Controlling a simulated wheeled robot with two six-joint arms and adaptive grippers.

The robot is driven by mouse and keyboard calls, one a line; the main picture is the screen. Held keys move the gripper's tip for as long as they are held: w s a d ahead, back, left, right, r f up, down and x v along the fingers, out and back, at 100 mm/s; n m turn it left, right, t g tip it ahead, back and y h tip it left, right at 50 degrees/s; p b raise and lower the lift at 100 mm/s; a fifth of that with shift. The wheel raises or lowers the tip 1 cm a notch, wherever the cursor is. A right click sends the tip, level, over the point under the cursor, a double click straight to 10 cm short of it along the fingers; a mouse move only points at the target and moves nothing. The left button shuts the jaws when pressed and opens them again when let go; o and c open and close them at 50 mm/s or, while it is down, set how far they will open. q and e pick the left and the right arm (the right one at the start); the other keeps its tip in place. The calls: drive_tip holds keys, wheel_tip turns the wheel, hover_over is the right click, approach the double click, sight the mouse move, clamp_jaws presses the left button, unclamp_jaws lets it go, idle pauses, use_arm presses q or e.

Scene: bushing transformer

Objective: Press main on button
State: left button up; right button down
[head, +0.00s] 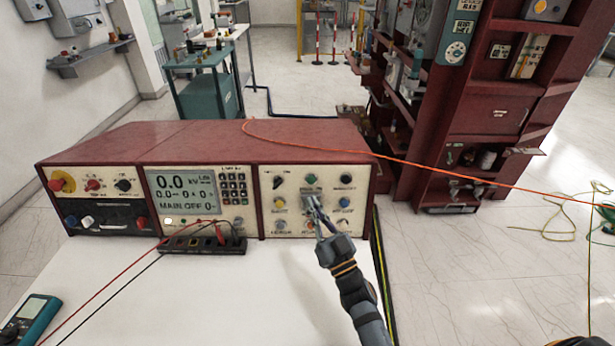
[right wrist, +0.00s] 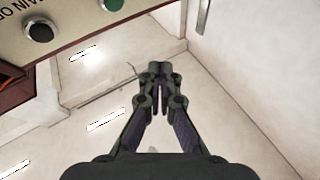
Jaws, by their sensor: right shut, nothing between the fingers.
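The red control console (head: 210,140) stands on the white table, and its screen (head: 185,192) reads 0.0 kV and MAIN OFF. Its right panel has a green button (head: 311,181), a black button (head: 346,180) and several other knobs. Which one is main on is too small to read. In the right wrist view, a black button (right wrist: 38,33) and part of a green button (right wrist: 110,3) show at upper left beside a partly cut-off label. My right gripper (head: 314,205) is shut and empty, pointing at the panel's middle and hiding part of it; contact cannot be told. My left gripper is not in view.
A black terminal strip (head: 205,246) with red and black leads lies before the console. A teal meter (head: 33,318) is at lower left. An orange cable (head: 420,166) runs from the console top to the right. A red rack (head: 470,120) stands behind right.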

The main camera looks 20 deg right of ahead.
drive_tip(key=b, duration=0.5)
approach(311, 180)
drive_tip(key=w+a+r, duration=0.3)
drive_tip(key=r, duration=0.1)
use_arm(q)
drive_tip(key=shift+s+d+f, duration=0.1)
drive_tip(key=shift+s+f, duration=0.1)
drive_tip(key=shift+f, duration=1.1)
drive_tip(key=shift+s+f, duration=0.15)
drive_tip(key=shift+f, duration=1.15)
use_arm(e)
drive_tip(key=shift+w+d+r, duration=0.1)
drive_tip(key=shift+w+d, duration=0.2)
drive_tip(key=shift+w, duration=0.55)
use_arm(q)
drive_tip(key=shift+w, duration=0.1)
use_arm(e)
drive_tip(key=shift+w+d, duration=0.1)
drive_tip(key=shift+w, duration=0.3)
drive_tip(key=shift+w+d+f, duration=0.15)
drive_tip(key=shift+w+f, duration=0.05)
drive_tip(key=shift+w, duration=0.25)
drive_tip(key=shift+s, duration=0.1)
drive_tip(key=shift+s+r+p, duration=0.2)
drive_tip(key=shift+s+p, duration=0.15)
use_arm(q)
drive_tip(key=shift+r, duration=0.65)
use_arm(e)
drive_tip(key=shift+s+a, duration=0.25)
drive_tip(key=shift+s, duration=0.15)
